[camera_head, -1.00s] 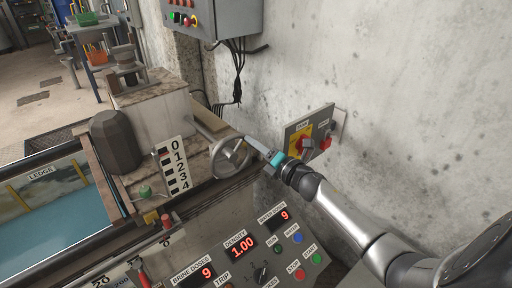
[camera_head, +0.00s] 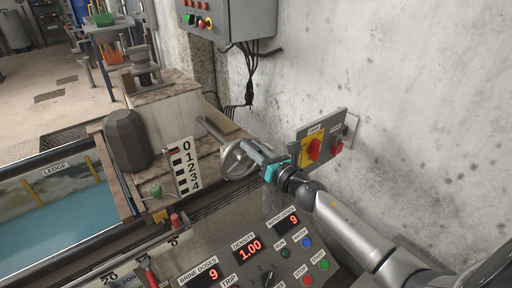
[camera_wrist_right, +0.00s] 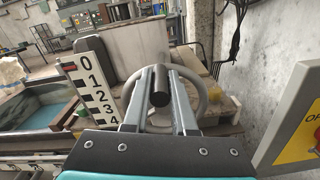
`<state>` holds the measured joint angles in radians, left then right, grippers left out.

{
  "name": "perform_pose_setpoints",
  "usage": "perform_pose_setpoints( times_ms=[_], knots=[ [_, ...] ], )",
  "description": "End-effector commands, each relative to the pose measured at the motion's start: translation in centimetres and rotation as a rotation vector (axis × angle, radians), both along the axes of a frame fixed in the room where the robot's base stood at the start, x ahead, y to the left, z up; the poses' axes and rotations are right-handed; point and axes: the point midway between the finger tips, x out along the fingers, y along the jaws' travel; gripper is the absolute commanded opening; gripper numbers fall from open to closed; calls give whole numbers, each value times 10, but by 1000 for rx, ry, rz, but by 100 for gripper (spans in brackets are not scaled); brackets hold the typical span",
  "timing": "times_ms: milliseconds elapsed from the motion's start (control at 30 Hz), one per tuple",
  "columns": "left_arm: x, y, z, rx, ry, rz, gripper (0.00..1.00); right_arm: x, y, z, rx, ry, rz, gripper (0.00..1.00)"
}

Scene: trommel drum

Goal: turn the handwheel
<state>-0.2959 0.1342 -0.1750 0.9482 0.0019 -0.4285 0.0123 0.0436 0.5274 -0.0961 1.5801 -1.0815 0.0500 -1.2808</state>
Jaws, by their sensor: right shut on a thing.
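The handwheel (camera_head: 228,164) is a pale grey spoked ring on the side of the stone-coloured machine block. My right gripper (camera_head: 250,148) reaches it from the right, its fingers over the wheel's upper right part. In the right wrist view the two fingers (camera_wrist_right: 160,92) are shut on a dark round handle (camera_wrist_right: 159,84), with the wheel's rim (camera_wrist_right: 201,95) behind them. The fingers hide part of the wheel in both views. My left gripper is out of view.
A 0-to-4 scale plate (camera_head: 184,166) stands left of the wheel. Below is a control panel (camera_head: 222,254) with red displays. A red and yellow switch box (camera_head: 313,148) on the wall is close to my right wrist. A blue-green tank (camera_head: 60,215) lies left.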

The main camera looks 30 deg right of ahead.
Motion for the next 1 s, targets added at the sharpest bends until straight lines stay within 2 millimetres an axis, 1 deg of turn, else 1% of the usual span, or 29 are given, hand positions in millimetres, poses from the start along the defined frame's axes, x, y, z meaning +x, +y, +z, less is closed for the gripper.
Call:
perform_pose_setpoints(
  times_ms=[100, 567, 600, 800, 867, 1000],
  knots=[
    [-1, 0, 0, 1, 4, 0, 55, 0, 4, 1, -20, -5, 6, 0],
    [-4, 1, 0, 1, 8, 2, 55, -1, 6, 0, -32, -5, 7, 0],
    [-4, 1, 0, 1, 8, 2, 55, -1, 6, 0, -32, -5, 7, 26],
    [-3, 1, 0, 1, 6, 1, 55, -1, 5, -1, -32, -4, 5, 48],
    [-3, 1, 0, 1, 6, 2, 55, -1, 4, -1, -32, -3, 4, 55],
    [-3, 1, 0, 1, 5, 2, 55, -1, 4, -1, -33, -3, 2, 55]
  ],
)
